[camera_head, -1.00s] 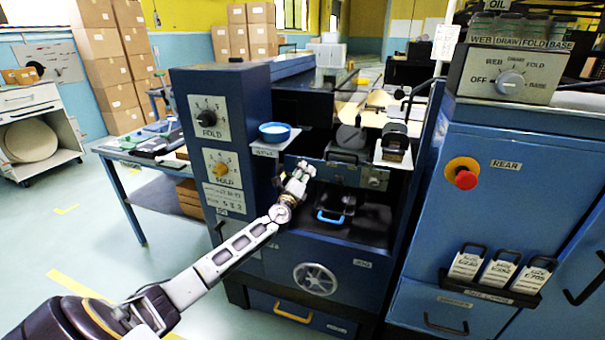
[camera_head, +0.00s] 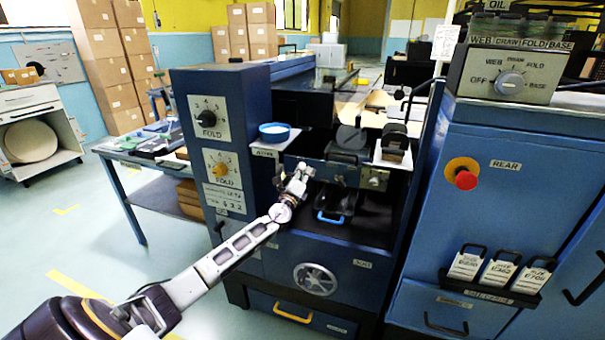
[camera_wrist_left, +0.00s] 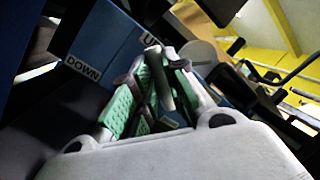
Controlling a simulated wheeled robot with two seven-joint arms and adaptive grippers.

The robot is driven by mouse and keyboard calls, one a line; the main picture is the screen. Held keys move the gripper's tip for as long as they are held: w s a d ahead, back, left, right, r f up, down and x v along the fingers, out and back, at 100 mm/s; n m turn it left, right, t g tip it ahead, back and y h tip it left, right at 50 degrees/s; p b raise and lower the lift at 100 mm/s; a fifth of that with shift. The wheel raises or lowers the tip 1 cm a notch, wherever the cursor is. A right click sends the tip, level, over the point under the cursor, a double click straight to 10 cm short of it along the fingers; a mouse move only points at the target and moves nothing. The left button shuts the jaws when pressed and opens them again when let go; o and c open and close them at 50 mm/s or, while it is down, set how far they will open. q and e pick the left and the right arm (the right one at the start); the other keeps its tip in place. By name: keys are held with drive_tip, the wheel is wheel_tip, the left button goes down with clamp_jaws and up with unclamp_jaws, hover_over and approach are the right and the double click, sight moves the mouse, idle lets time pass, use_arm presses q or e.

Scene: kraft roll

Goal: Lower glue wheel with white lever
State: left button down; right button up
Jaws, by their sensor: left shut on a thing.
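My left gripper (camera_head: 304,169) is at the front of the blue machine (camera_head: 222,95), just right of its dial column. In the left wrist view its green-padded fingers (camera_wrist_left: 155,72) are closed around a pale, rod-like handle (camera_wrist_left: 161,85), which looks like the white lever. My fingers hide most of the lever in the head view. A DOWN label (camera_wrist_left: 82,67) is left of the fingers, and a partly covered UP label (camera_wrist_left: 152,42) is just beyond them. A grey disc (camera_head: 350,138), possibly the glue wheel, sits behind and right of the gripper. My right gripper is not in view.
A blue-rimmed dish (camera_head: 274,131) stands on a small shelf left of the gripper. A blue handle (camera_head: 330,218) and a handwheel (camera_head: 315,278) are below it. A red stop button (camera_head: 465,179) is on the right cabinet. Open floor lies at the left.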

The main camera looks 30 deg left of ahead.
use_arm(q)
drive_tip(key=shift+f, duration=0.1)
drive_tip(key=f+n+g+y+b, duration=0.1)
drive_tip(key=n+b, duration=0.1)
drive_tip(key=n, duration=0.3)
drive_tip(key=f+n+g+y+b, duration=0.1)
drive_tip(key=n, duration=0.5)
drive_tip(key=f+n+y+b, duration=0.1)
drive_tip(key=n+b, duration=0.1)
drive_tip(key=n, duration=0.3)
drive_tip(key=shift+d+f+n+g+b, duration=0.25)
drive_tip(key=shift+n+g+b, duration=0.05)
drive_tip(key=shift+g, duration=0.1)
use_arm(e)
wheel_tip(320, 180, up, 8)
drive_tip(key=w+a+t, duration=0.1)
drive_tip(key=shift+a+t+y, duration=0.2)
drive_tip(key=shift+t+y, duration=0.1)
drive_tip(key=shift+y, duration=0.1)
use_arm(q)
drive_tip(key=shift+y, duration=0.4)
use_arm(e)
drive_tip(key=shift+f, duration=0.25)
use_arm(q)
drive_tip(key=c, duration=1.4)
unclamp_jaws()
drive_tip(key=shift+c, duration=0.2)
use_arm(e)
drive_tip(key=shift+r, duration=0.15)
